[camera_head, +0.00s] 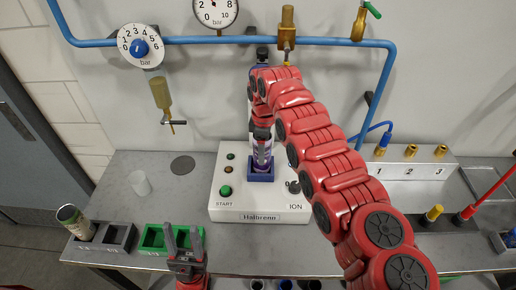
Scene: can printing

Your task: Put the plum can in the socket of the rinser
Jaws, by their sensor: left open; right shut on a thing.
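The plum can (262,152) is a slim purple and pale can, upright at the blue socket (261,177) of the rinser (233,205). The rinser is a white box labelled Halbrenn, ION and START. My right gripper (262,137) is shut on the can from above and hides its top. The can's lower end meets the socket in the picture; I cannot tell how deep it sits. My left gripper (183,243) is open and empty at the lower front, with its fingers pointing up, apart from the rinser.
A translucent cup (140,183) is on the bench. My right arm covers the right-hand part of the rinser. Blue pipes and gauges line the wall.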

